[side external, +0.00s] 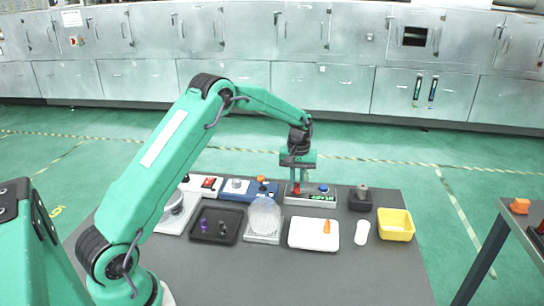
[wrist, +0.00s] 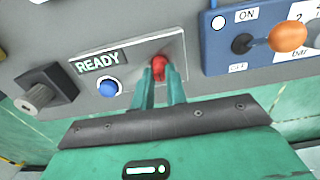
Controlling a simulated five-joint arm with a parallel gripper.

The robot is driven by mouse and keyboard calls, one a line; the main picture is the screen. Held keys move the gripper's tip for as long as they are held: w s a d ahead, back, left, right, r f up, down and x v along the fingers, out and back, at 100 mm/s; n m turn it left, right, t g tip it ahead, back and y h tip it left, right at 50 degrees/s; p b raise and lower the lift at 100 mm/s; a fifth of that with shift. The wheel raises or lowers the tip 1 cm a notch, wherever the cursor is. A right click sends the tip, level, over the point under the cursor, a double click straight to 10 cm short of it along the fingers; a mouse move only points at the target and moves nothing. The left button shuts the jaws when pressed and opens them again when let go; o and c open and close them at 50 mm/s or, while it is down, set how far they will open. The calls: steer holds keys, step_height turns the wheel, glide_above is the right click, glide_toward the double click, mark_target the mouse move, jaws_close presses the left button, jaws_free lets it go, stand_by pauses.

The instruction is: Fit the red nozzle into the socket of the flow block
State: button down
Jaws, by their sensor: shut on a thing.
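The red nozzle (wrist: 159,66) is between the fingertips of my gripper (wrist: 163,82), which is shut on it. In the side external view the red nozzle (side external: 296,188) shows low between the fingers of my gripper (side external: 298,184), at the left part of the flow block (side external: 312,199). The flow block (wrist: 142,60) is grey, with a lit READY display and a blue button. The nozzle's lower end and the socket are hidden by the fingers and the nozzle, so I cannot tell how deep it sits.
A blue switch box (wrist: 230,55) with an orange-knobbed lever stands beside the flow block. On the other side is a dark block (side external: 361,203) with a grey knob. In front are a black tray (side external: 232,237), a clear dome (side external: 264,215), a white tray (side external: 300,240) and a yellow bin (side external: 397,234).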

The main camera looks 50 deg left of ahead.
mark_target(297, 183)
steer(key=shift+f, duration=0.4)
steer(key=shift+f, duration=0.15)
steer(key=c, duration=1.4)
jaws_free()
step_height(297, 183, up, 12)
steer(key=shift+r, duration=0.2)
